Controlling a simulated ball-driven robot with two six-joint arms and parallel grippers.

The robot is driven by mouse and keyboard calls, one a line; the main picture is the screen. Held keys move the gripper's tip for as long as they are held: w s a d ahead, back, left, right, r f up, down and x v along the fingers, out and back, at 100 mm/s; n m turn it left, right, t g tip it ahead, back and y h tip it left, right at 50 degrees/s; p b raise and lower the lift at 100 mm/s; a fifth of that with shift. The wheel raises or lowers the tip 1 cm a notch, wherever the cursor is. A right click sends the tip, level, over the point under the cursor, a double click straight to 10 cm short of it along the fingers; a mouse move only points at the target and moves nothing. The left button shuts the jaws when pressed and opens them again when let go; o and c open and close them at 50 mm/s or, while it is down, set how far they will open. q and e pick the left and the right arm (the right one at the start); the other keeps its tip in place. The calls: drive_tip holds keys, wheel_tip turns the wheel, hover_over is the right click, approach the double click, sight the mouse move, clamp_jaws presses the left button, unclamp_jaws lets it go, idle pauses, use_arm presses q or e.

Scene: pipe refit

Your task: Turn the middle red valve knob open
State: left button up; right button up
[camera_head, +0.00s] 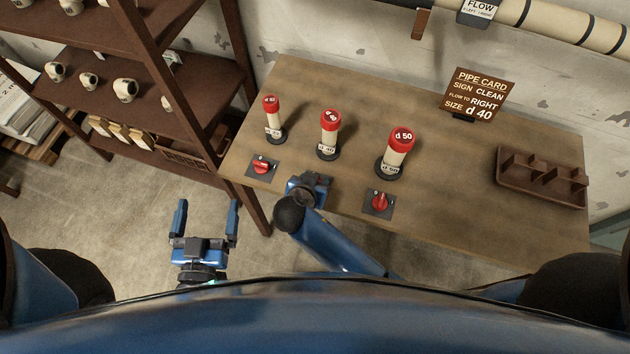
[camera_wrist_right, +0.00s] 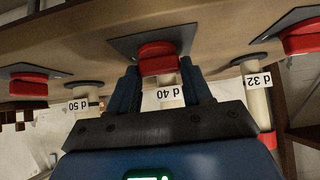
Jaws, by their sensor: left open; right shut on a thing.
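The middle red valve knob (camera_wrist_right: 158,57) sits on a dark square plate in front of the d 40 pipe piece (camera_head: 329,135). My right gripper (camera_wrist_right: 161,69) is shut on this knob, one finger on each side of it. In the head view my right gripper (camera_head: 311,181) and wrist cover the middle knob, so how far it is turned cannot be told there. The left red knob (camera_head: 262,166) and right red knob (camera_head: 380,202) stand free on their own plates. My left gripper (camera_head: 206,208) is open and empty over the floor, left of the table.
The d 32 piece (camera_head: 272,119) and d 50 piece (camera_head: 396,153) stand on the table (camera_head: 440,205) either side of d 40. A brown pipe card (camera_head: 478,94) and divided tray (camera_head: 541,181) are farther right. A shelf (camera_head: 190,92) with pots stands left.

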drive_tip(key=shift+f, duration=0.1)
idle(0.3)
drive_tip(key=o, duration=1.1)
drive_tip(key=shift+c, duration=0.2)
use_arm(q)
drive_tip(key=shift+f, duration=0.1)
use_arm(e)
drive_tip(key=shift+r, duration=0.2)
